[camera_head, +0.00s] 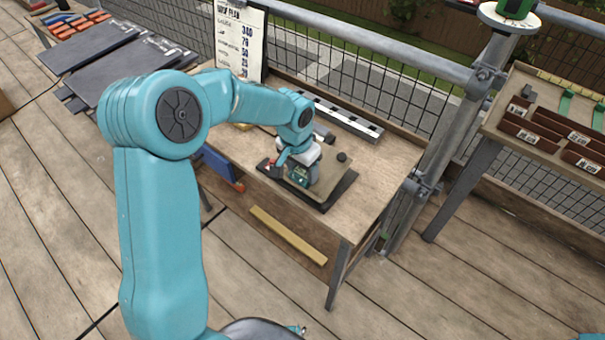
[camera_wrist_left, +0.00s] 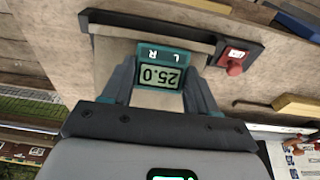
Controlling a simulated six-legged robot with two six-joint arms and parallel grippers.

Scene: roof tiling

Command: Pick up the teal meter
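The teal meter (camera_head: 299,176) is on the workbench, over a dark-edged board (camera_head: 330,193). In the left wrist view the meter (camera_wrist_left: 162,68) shows a lit display reading 25.0 and the letters L and R, upside down. My left gripper (camera_head: 290,160) is down at the meter. In the left wrist view its two fingers (camera_wrist_left: 160,80) stand on either side of the meter, with no clear gap at its sides. I cannot tell whether they press on it. My right gripper is not in view.
A red-knobbed part (camera_wrist_left: 235,64) sits at the board's end. A dark-and-white bar (camera_head: 340,117) lies along the bench's back. A sheet of figures (camera_head: 240,40) stands behind. Slates (camera_head: 115,65) lie at left; a side table (camera_head: 545,140) with brown trays is at right.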

